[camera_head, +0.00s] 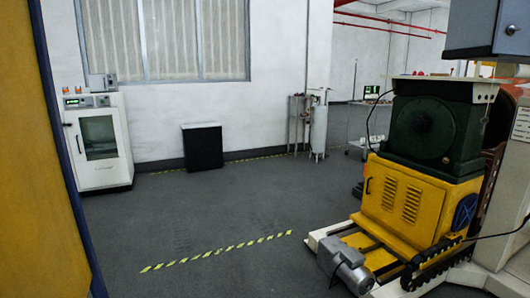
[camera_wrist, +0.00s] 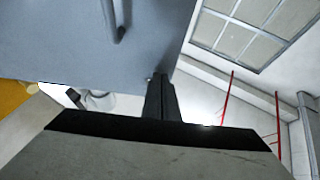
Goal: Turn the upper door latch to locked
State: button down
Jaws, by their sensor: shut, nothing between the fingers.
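My gripper (camera_wrist: 158,78) shows in the wrist view, its two dark fingers shut together and empty. They point toward a blue-grey panel (camera_wrist: 60,40) that fills the upper left; the fingertips overlap its lower right edge, and I cannot tell whether they touch. A grey bar-like handle or latch (camera_wrist: 114,20) stands on that panel, apart from the fingers and up to their left. In the head view a blue-grey box (camera_head: 480,25) at the upper right carries a small dark latch or knob (camera_head: 511,30). I cannot tell which is the upper door latch. My gripper is not in the head view.
A yellow and dark green machine (camera_head: 410,200) with a grey motor (camera_head: 345,265) stands at the right. A white cabinet (camera_head: 100,145) and a black bin (camera_head: 203,147) stand by the back wall. A yellow panel (camera_head: 55,160) borders the left. The floor between is clear.

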jog(key=shift+f, duration=0.2)
jog(key=s, duration=0.6)
jog(key=shift+a, duration=0.1)
jog(key=w+d, duration=0.2)
jog(key=w, duration=0.4)
jog(key=shift+d+r, duration=0.25)
jog(key=shift+d, duration=0.1)
dwell(0.6)
jog(key=shift+r, duration=0.15)
dwell(0.7)
jog(key=shift+a, duration=0.65)
